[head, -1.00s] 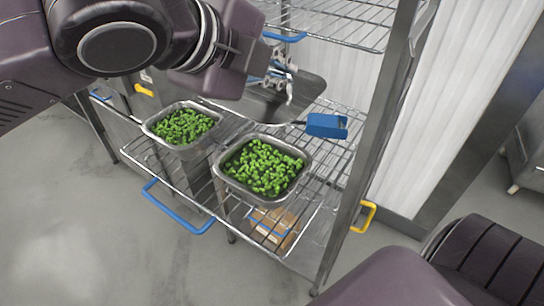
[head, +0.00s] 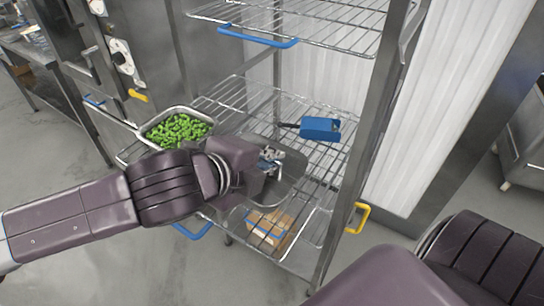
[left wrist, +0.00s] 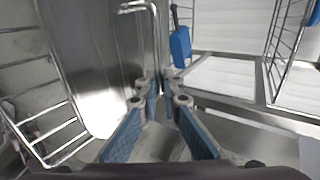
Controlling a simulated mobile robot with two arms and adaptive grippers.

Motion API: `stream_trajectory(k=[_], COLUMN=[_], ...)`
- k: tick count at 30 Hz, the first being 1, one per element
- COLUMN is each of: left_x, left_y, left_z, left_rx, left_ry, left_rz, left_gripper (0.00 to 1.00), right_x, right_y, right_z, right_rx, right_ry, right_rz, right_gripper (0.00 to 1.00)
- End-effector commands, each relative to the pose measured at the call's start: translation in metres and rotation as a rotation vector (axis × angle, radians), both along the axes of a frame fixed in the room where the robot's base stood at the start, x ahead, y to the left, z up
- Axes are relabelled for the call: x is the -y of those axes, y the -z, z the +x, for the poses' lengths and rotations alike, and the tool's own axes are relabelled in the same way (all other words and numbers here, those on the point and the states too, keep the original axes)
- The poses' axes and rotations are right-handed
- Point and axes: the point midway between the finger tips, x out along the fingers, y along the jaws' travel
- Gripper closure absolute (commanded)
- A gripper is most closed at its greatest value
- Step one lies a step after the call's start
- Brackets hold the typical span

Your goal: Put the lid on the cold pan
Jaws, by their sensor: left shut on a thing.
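My left gripper (head: 270,160) reaches in from the left over the wire shelf. It is shut on the handle of a grey metal lid (head: 290,182). The lid lies over the spot of the right-hand pan, whose green contents are hidden; I cannot tell if the lid rests on it or hovers. In the left wrist view the fingers (left wrist: 161,100) close around the bent wire handle, with the shiny lid (left wrist: 95,65) beside it. The other steel pan (head: 157,123), full of green pieces, stands uncovered at the left. My right gripper is out of view.
A blue device (head: 320,128) with a dark rod lies on the wire shelf (head: 325,165) behind the lid. A cardboard box (head: 270,228) sits on the shelf below. A steel upright (head: 365,150) stands at the right. An upper wire shelf (head: 330,25) hangs overhead.

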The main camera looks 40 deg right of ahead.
Motion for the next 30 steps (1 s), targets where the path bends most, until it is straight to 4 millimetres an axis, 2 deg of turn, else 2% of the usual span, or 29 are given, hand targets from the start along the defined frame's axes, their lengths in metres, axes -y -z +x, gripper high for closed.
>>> stream_trajectory(k=[9, 10, 14, 24, 30], left_x=[0.0, 0.0, 0.0, 0.0, -0.02], left_y=[0.002, 0.002, 0.002, -0.001, -0.014], left_z=[0.0, 0.0, 0.0, 0.0, -0.007], left_rx=[0.002, 0.001, 0.001, 0.001, 0.003], left_ry=[0.001, 0.001, 0.001, 0.0, 0.0], left_rz=[-0.002, -0.001, 0.0, 0.001, -0.001], left_gripper=[1.0, 0.91, 0.77, 0.77, 0.77], right_x=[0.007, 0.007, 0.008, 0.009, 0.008], right_y=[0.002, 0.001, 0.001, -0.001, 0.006], right_z=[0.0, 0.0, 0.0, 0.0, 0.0], right_rx=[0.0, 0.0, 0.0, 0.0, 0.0], right_ry=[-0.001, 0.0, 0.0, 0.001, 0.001], right_rz=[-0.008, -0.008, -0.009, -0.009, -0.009], right_gripper=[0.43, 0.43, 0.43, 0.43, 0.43])
